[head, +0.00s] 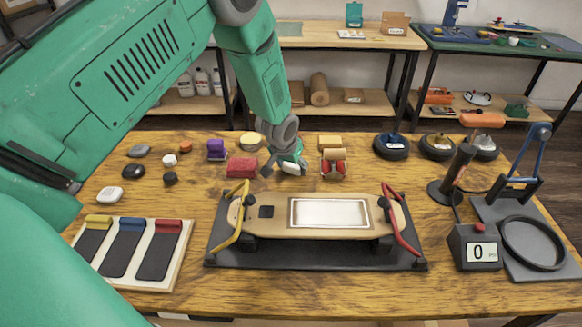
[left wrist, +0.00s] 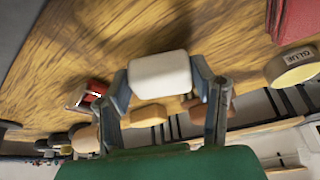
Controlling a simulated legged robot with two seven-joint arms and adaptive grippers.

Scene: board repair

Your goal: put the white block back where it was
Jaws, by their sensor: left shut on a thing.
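The white block (left wrist: 160,74) is a small rounded piece held between the two fingers of my left gripper (left wrist: 163,92) in the left wrist view. In the head view my left gripper (head: 285,165) points down over the back middle of the table, and the white block (head: 291,168) shows partly at its fingertips. I cannot tell whether the block touches the table. A red block (head: 242,167) lies just left of the gripper, and tan and red pieces (head: 333,163) stand to its right. My right gripper is not in view.
A wooden board (head: 270,232) sits in a black stand in front of the gripper. A tray with coloured strips (head: 132,253) is at left. Black wheels (head: 391,146), a digital gauge (head: 475,248) and a blue press (head: 530,160) are at right. A glue roll (left wrist: 294,66) is near.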

